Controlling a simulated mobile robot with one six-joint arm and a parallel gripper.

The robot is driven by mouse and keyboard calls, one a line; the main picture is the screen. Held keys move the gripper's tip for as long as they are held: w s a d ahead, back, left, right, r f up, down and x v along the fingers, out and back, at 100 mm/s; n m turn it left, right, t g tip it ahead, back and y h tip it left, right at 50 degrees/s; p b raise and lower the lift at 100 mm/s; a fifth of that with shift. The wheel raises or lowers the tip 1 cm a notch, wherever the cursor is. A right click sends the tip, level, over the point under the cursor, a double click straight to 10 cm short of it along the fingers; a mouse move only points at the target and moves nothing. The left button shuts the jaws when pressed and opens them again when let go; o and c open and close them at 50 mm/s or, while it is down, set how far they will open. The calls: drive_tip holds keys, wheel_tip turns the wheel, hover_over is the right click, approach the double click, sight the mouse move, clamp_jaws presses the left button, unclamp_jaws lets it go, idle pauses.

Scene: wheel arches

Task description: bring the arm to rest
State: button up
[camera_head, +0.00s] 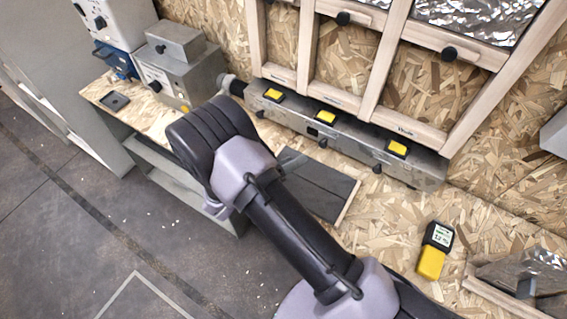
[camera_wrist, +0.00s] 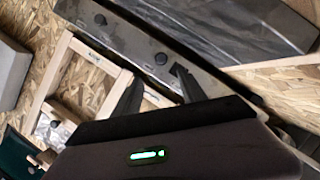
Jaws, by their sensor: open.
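My arm (camera_head: 300,235) reaches from the lower right up over the bench in the head view, bent at a dark rounded joint. My gripper is not clearly visible there. In the wrist view my gripper (camera_wrist: 155,76) shows its two dark fingers apart, with no object seen between them. Behind the fingers are a grey metal rail (camera_wrist: 110,28) with dark knobs and a pale wooden frame (camera_wrist: 68,50). I cannot tell how far the fingers are from them.
A long metal rail (camera_head: 345,146) with yellow-marked units runs along the chipboard wall under a wooden frame (camera_head: 383,70). A dark flat panel (camera_head: 325,190) lies on the bench below my arm. A yellow-and-black meter (camera_head: 433,253) lies at right. Grey boxes (camera_head: 180,72) stand upper left.

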drive_tip(key=v, duration=0.3)
drive_tip(key=shift+s+a+r, duration=0.1)
drive_tip(key=shift+s+a, duration=0.15)
drive_tip(key=shift+a, duration=0.05)
drive_tip(key=s+d+r+m+g+y+b, duration=0.35)
drive_tip(key=s+d+r+g, duration=0.65)
drive_tip(key=r, duration=0.4)
drive_tip(key=s+a+r+t+y+b, duration=0.2)
drive_tip(key=s+r+t+y, duration=0.4)
drive_tip(key=s+r+y, duration=0.3)
drive_tip(key=shift+s+a+t+y+b, duration=0.3)
drive_tip(key=shift+s+a+y, duration=0.3)
drive_tip(key=shift+s, duration=0.15)
drive_tip(key=shift+o, duration=0.4)
idle(1.5)
